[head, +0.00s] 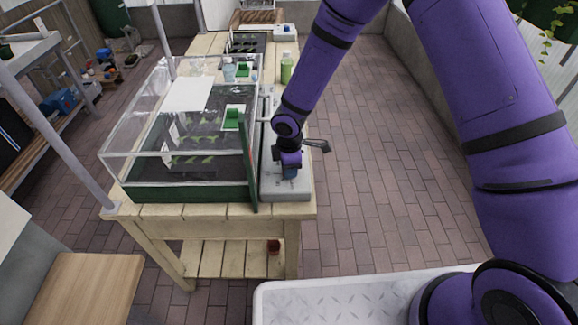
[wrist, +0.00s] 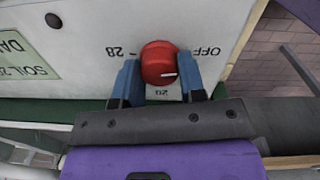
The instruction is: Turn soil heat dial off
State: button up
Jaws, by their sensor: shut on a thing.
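The soil heat dial (wrist: 158,62) is a round red knob on a pale panel (wrist: 95,60) in the wrist view. Its white mark points right and slightly down in the picture, between the upside-down OFF label at upper right and the 20 label below. A 28 label is at its left. My gripper (wrist: 160,72) has its blue fingers on either side of the dial, shut on it. In the head view my gripper (head: 290,172) is over the grey control box (head: 288,190) at the table's right edge; the dial is hidden there.
A clear propagator (head: 140,150) with seedlings stands left of the box on the wooden table (head: 175,211). A dark green upright panel (head: 248,170) is close beside my gripper. A green bottle (head: 286,68) stands further back. The brick floor (head: 350,150) on the right is clear.

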dwell(0.5)
jog(key=o, duration=0.9)
notch_tip(320, 180, up, 11)
jog(key=shift+s+f, duration=0.1)
jog(key=shift+s, duration=0.05)
jog(key=s+d+r+m+t+h, duration=0.1)
jog(key=s+d+r+m, duration=0.3)
jog(key=d+r, duration=0.65)
jog(key=s+d+r+m+t+h, duration=0.1)
jog(key=s+d+r+m+t, duration=0.15)
jog(key=d+r+m, duration=0.7)
jog(key=s+d+r+m, duration=0.2)
jog(key=s+r, duration=0.2)
jog(key=s, duration=0.2)
jog(key=s+d+r+m+t+y, duration=0.1)
jog(key=s+d+r+m, duration=0.1)
jog(key=s+r, duration=0.2)
jog(key=s+d+r+m+y, duration=0.1)
jog(key=s+d+r+m, duration=0.1)
jog(key=s+r, duration=0.3)
jog(key=shift+s+d, duration=0.25)
jog(key=shift+s, duration=0.95)
jog(key=shift+s+d, duration=0.25)
jog(key=shift+s, duration=0.9)
